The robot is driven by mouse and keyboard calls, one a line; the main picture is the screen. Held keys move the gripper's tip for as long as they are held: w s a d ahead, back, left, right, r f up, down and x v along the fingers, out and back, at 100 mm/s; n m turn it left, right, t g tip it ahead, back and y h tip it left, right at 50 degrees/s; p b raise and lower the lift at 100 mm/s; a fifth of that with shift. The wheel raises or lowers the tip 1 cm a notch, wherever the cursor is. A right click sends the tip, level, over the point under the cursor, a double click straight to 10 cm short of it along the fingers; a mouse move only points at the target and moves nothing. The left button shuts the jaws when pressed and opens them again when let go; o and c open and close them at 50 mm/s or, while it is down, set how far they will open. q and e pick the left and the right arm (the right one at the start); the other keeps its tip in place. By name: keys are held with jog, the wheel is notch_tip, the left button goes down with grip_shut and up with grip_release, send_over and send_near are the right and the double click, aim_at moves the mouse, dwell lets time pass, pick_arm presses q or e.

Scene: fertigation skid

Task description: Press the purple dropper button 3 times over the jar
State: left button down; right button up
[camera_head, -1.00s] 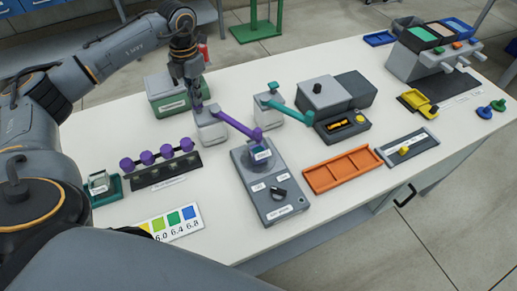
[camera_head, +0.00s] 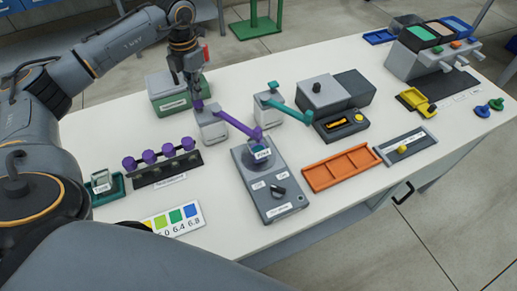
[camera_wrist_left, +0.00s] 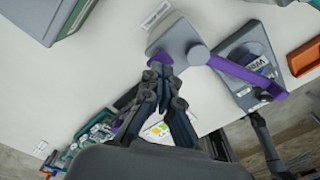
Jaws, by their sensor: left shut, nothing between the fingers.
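The purple dropper button (camera_head: 198,104) sits on top of a pale grey dispenser block (camera_head: 211,127). A purple arm (camera_head: 238,125) reaches from the block over the labelled jar (camera_head: 261,153), which stands on a grey device. My left gripper (camera_head: 196,96) is shut and empty, pointing down just above the button. In the left wrist view, its fingertips (camera_wrist_left: 159,70) come together beside the button (camera_wrist_left: 160,60) and partly cover it. I cannot tell whether they touch. The right gripper is in neither view.
A teal-armed dispenser (camera_head: 270,106) stands close on the right. A green-grey box (camera_head: 168,98) is just behind my gripper. A rack with purple knobs (camera_head: 165,172) lies in front on the left. An orange tray (camera_head: 342,169) is on the right.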

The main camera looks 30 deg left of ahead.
pick_arm(q)
notch_tip(320, 180, up, 6)
jog(key=p, duration=0.4)
jog(key=shift+f, duration=0.1)
dwell(0.5)
